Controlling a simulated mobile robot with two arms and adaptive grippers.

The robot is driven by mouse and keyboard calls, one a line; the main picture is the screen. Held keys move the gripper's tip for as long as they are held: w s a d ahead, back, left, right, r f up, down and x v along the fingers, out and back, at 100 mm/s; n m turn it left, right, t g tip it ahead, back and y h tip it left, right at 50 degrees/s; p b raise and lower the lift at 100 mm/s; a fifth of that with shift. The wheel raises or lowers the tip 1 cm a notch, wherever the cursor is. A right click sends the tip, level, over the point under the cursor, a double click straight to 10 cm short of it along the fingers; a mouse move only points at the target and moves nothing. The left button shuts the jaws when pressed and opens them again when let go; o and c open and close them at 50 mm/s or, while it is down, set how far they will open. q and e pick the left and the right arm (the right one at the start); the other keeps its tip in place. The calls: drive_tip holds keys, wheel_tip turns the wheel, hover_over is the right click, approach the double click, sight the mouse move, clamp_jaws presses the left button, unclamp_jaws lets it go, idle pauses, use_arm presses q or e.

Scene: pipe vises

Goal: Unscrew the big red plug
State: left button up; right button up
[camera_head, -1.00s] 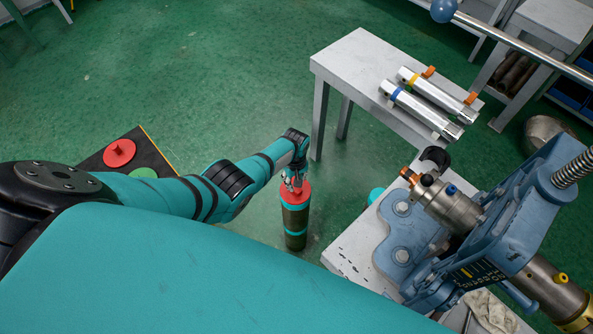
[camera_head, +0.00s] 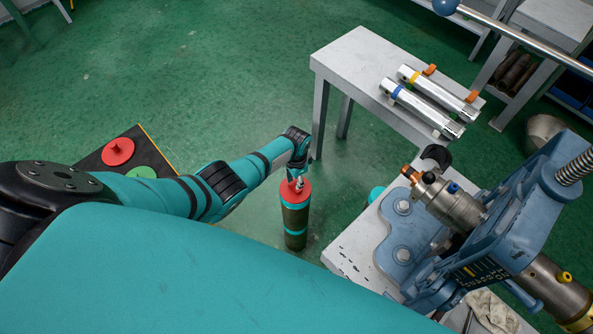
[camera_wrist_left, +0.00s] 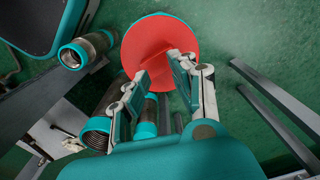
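The big red plug (camera_wrist_left: 160,38) is a flat red disc in the left wrist view. My left gripper (camera_head: 297,184) reaches down to the plug from above. In the left wrist view its two fingers (camera_wrist_left: 160,66) stand apart over the disc, with red showing between them. I cannot tell whether the tips touch the plug. My right gripper is in neither view.
A grey table (camera_head: 350,62) holds two silver cylinders (camera_head: 428,106). A blue pipe vise (camera_head: 500,225) stands on a bench at the right. Another red disc (camera_head: 118,151) and a green one (camera_head: 142,172) lie on a dark board at the left. Green floor is free behind.

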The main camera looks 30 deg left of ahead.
sight(295, 189)
use_arm(q)
drive_tip(key=m, duration=0.4)
drive_tip(key=shift+m, duration=0.3)
drive_tip(key=shift+f, duration=0.1)
drive_tip(key=shift+s+f+b, duration=0.1)
drive_tip(key=shift+f+b, duration=1.05)
drive_tip(key=shift+b, duration=0.2)
drive_tip(key=shift+s+r, duration=0.1)
drive_tip(key=shift+s, duration=0.1)
drive_tip(key=shift+c, duration=0.3)
